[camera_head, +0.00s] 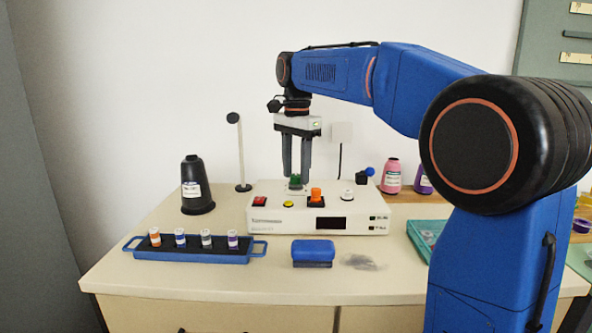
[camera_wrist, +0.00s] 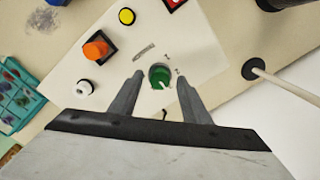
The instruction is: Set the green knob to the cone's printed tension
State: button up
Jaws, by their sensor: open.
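The green knob (camera_head: 295,182) sits on top of a white control box (camera_head: 272,214). In the wrist view the green knob (camera_wrist: 160,76) has a pale pointer line and lies between my fingertips. My gripper (camera_head: 296,172) points down over it, with its fingers open on either side; it also shows in the wrist view (camera_wrist: 160,80). I cannot tell whether either finger touches the knob. Marks are printed by the knob, too small to read. A black thread cone (camera_head: 196,186) with a white label stands left of the box; its print is too small to read.
The box also carries a red switch (camera_head: 260,201), a yellow button (camera_head: 288,204), an orange knob (camera_head: 316,195) and a white knob (camera_head: 348,194). A thin post (camera_head: 240,150) stands behind. A blue tray (camera_head: 205,257) of small spools and a blue block (camera_head: 313,252) lie in front.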

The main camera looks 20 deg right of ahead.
jog(key=c, duration=1)
jog(key=shift+c, duration=0.2)
jog(key=shift+n, duration=0.4)
jog(key=n, duration=1.6)
jog(key=shift+n, duration=0.3)
jog(key=n, duration=0.6)
jog(key=shift+w, duration=0.1)
jog(key=shift+n, duration=0.4)
